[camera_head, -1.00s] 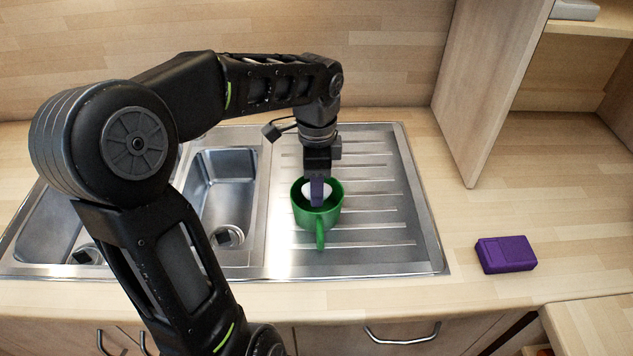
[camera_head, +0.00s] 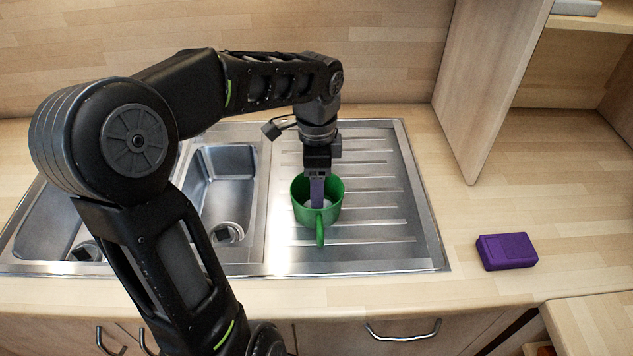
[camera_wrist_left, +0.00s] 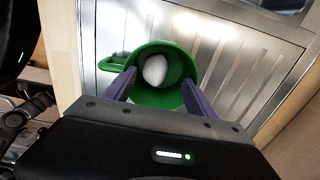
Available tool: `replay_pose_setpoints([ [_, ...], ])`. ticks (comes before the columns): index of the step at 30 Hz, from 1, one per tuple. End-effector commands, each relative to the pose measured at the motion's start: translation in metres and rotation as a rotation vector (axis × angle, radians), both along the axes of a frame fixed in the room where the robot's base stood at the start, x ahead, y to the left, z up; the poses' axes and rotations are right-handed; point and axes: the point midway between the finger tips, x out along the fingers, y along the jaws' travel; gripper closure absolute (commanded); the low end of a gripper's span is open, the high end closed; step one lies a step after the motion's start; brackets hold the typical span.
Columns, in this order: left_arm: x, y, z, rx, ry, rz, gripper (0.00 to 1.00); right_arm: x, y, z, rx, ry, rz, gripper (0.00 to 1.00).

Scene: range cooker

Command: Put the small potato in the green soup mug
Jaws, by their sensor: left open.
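The green soup mug (camera_head: 333,212) stands upright on the ribbed drainer of the sink, its handle toward the front. The small potato, white and rounded, lies inside the mug in the left wrist view (camera_wrist_left: 155,70); in the head view only a pale bit of it shows behind the finger. My left gripper (camera_head: 317,201) points down over the mug, fingertips at the mug's opening. In the left wrist view its purple fingers (camera_wrist_left: 155,88) are apart, with the potato between and beyond them, not clasped. My right gripper is not in view.
A purple box (camera_head: 506,251) lies on the wooden counter to the right. The steel sink (camera_head: 225,185) has open basins left of the drainer. A wooden shelf unit (camera_head: 490,80) stands at the back right. The drainer around the mug is clear.

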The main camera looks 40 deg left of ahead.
Motion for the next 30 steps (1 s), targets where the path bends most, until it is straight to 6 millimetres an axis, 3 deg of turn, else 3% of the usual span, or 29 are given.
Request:
replay_pose_setpoints([
  [11, 0.0, 0.0, 0.002, 0.0, 0.0, 0.0, 0.35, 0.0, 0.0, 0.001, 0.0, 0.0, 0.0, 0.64],
  [24, 0.0, 0.0, 0.064, 0.0, -0.001, 0.0, 0.35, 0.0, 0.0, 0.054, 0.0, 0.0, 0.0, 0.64],
  [30, 0.0, 0.0, 0.071, 0.0, 0.0, 0.0, 0.35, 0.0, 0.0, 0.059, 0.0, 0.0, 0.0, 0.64],
])
